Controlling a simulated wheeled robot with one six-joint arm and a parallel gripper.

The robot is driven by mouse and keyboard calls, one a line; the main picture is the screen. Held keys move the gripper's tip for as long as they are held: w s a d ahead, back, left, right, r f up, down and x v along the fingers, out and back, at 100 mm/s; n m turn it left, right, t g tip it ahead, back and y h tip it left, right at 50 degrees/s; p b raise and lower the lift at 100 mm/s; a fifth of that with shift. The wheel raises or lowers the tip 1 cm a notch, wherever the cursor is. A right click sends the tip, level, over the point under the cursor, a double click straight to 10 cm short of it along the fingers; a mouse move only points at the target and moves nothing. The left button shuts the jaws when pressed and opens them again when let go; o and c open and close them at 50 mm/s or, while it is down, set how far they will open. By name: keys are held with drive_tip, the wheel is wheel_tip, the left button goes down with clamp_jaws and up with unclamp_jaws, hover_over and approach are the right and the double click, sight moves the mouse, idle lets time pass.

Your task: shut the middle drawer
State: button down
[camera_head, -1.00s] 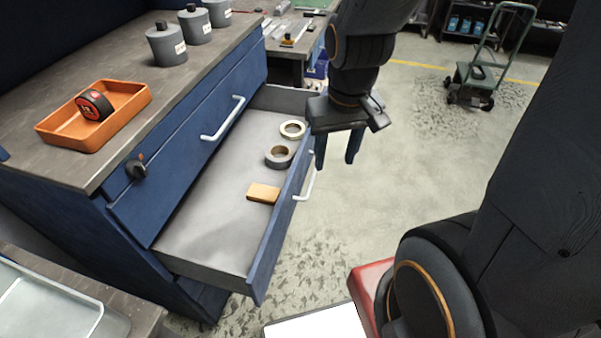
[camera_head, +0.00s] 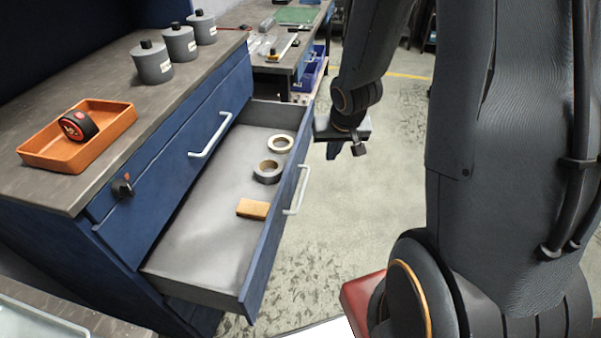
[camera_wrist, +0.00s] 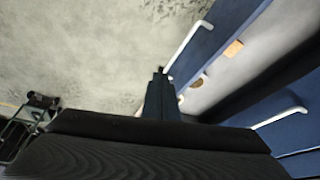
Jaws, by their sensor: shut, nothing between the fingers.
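The middle drawer (camera_head: 212,254) of the blue cabinet stands pulled well out, with its white handle (camera_head: 299,190) on the front. It holds two tape rolls, a pale one (camera_head: 281,143) and a grey one (camera_head: 267,171), and a tan block (camera_head: 253,209). My gripper (camera_head: 333,152) is shut and empty, outside the drawer, to the right of its front near the far end. In the wrist view my gripper (camera_wrist: 160,75) points toward the floor beside the drawer's white handle (camera_wrist: 186,46). I cannot tell whether it touches the front.
The closed upper drawer has a white handle (camera_head: 210,135) and a black knob (camera_head: 122,187). An orange tray (camera_head: 40,151) with a tape measure and several grey canisters (camera_head: 152,64) stand on the top. Open floor (camera_head: 385,150) lies right of the drawer.

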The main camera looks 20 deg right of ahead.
drive_tip(key=w+d+f+m+t+y, duration=0.25)
drive_tip(key=w+f, duration=0.35)
drive_tip(key=f, duration=0.4)
drive_tip(key=p, duration=0.2)
approach(304, 181)
drive_tip(key=shift+y, duration=0.35)
drive_tip(key=w+f, duration=0.2)
drive_tip(key=w, duration=0.1)
drive_tip(key=w+f, duration=0.1)
drive_tip(key=f, duration=0.1)
drive_tip(key=shift+w+d, duration=0.2)
drive_tip(key=shift+d, duration=0.15)
drive_tip(key=shift+w+a+r+p, duration=0.15)
drive_tip(key=shift+w+a+p, duration=0.2)
drive_tip(key=shift+a, duration=0.25)
drive_tip(key=shift+w+a+r+p, duration=0.1)
drive_tip(key=shift+w+a+p, duration=0.15)
drive_tip(key=shift+a, duration=0.3)
drive_tip(key=shift+w+a+f, duration=0.1)
drive_tip(key=shift+w+a, duration=0.3)
drive_tip(key=shift+a, duration=0.05)
